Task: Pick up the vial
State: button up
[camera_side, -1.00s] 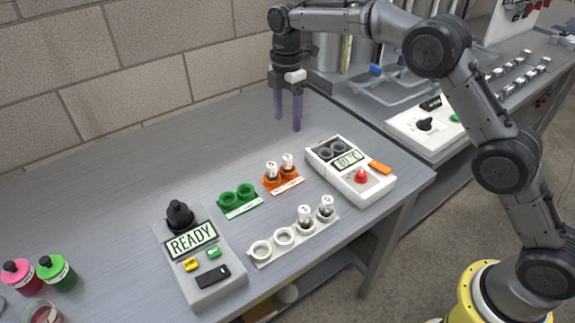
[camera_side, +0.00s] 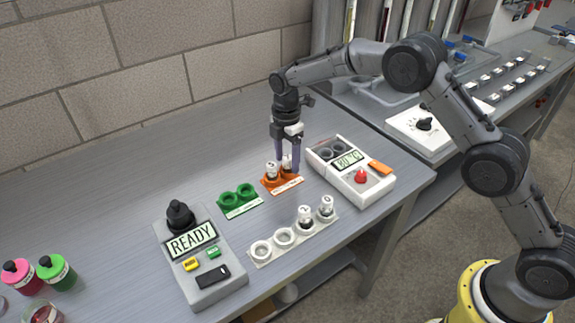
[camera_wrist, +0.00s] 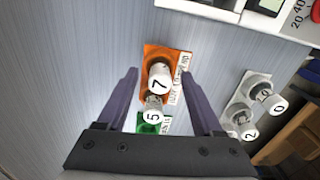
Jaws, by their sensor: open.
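An orange rack (camera_side: 283,185) holds two white-capped vials, and it also shows in the wrist view (camera_wrist: 152,50). The vial marked 7 (camera_wrist: 160,78) is the right one in the side view (camera_side: 287,162). The vial marked 5 (camera_wrist: 153,108) is the left one in the side view (camera_side: 271,170). My gripper (camera_side: 288,168) points down over the right vial. In the wrist view my gripper (camera_wrist: 159,72) is open, with one finger on each side of vial 7 and gaps between. The fingers partly hide the right vial in the side view.
A white rack (camera_side: 262,262) holds two vials at its right end and has empty places at left. A green rack (camera_side: 240,207) looks empty. A white device (camera_side: 385,188) stands at right and a grey READY box (camera_side: 215,290) at front left. The table's back left is clear.

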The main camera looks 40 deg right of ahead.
jog(key=shift+f, duration=0.45)
grip_shut()
jog(key=shift+r, duration=0.2)
